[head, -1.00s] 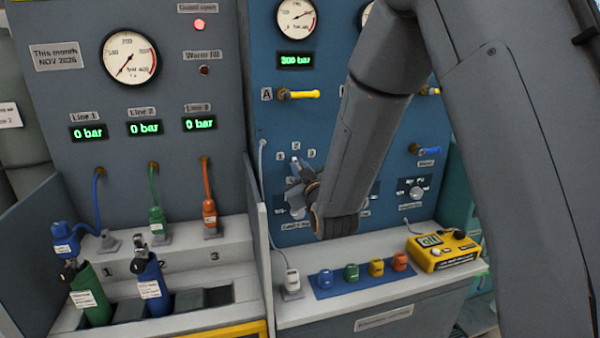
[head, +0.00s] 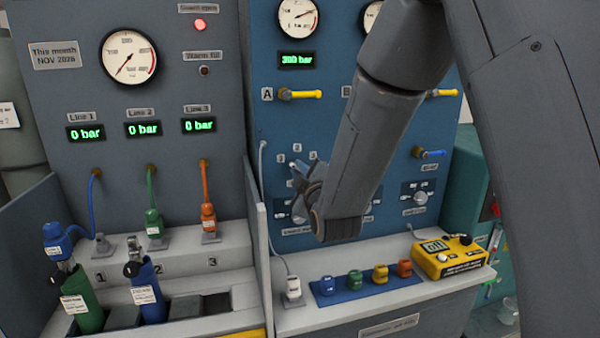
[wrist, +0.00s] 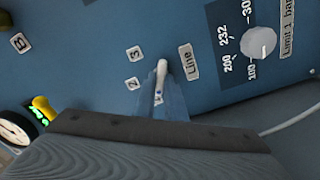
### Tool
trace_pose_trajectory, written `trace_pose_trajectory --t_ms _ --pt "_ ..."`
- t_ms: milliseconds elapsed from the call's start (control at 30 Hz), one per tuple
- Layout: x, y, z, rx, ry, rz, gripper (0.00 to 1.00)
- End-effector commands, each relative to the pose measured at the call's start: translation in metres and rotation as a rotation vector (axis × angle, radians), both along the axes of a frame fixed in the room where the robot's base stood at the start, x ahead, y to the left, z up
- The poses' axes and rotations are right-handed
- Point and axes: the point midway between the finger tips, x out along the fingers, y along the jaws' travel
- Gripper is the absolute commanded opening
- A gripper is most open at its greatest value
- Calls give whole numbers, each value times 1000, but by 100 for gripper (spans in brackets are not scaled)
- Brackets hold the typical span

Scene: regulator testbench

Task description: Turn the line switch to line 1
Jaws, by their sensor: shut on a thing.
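The line switch (wrist: 162,71) shows in the wrist view as a pale knob end beside the "Line" label (wrist: 189,62). My gripper (wrist: 167,98) is shut on it, and its fingers hide most of the switch. The number labels 2 (wrist: 133,83) and 3 (wrist: 134,53) are clear of the fingers; I cannot make out label 1 there. In the head view my gripper (head: 300,172) is at the blue panel, just below labels 1 (head: 281,161) and 2 (head: 297,147). My wrist covers the switch there. I cannot tell which number the switch points to.
A limit knob (wrist: 258,42) is below the switch on the panel. Yellow valve handle A (head: 304,94) is above. A shelf holds a blue mat with several coloured blocks and a yellow box (head: 448,256). A grey divider (head: 258,232) stands left of my gripper.

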Motion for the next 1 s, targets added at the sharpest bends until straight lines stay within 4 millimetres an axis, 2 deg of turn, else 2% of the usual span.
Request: trace_pose_trajectory --t_ms 433,467,567,867,1000 --pt "0 0 0 -10 -4 1 0" --pt "0 0 0 -10 -4 1 14" --pt "0 0 0 -9 -3 1 29" --pt "-1 0 0 -10 -3 0 29" --pt "-12 -4 0 -9 -2 0 29"
